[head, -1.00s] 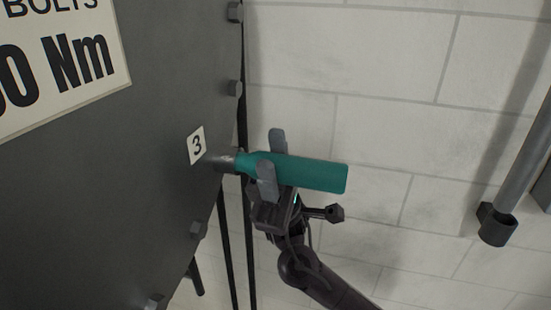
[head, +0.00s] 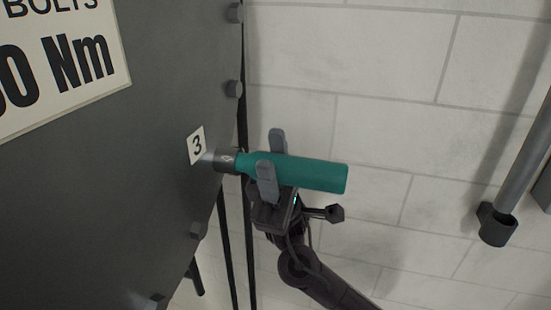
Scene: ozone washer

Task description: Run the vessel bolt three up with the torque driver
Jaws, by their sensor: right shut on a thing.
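The teal torque driver (head: 315,175) lies roughly level in my right gripper (head: 271,166), which is shut on its body. The driver's dark nose (head: 226,161) points left and meets the edge of the dark vessel panel (head: 110,190), just right of the white label 3 (head: 197,145). Bolt three itself is hidden behind the nose, so I cannot tell how fully the nose sits over it. My left gripper is not in view.
A torque sign (head: 65,65) is at upper left. A pale block wall (head: 400,130) stands behind. A grey pipe (head: 510,185) is at right.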

